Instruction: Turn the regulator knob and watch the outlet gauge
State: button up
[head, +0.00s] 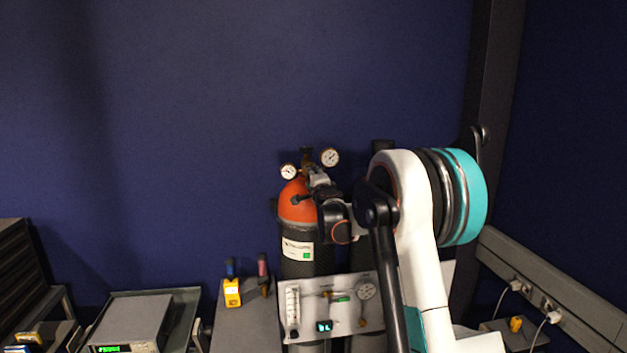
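A gas cylinder with an orange shoulder (291,208) and a dark body stands upright against the blue wall, left of my arm.
A pale panel (306,289) with a flow tube, a small dial (366,291) and a green display stands in front of the cylinder. A yellow meter (232,292) and a bench instrument (130,322) are left. A dark post (497,100) and socket rail (555,290) are right.

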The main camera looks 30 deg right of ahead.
dwell(0.4)
jog(key=o, duration=1.1)
jog(key=shift+c, duration=0.2)
jog(key=shift+s, duration=0.1)
jog(key=v, duration=1.2)
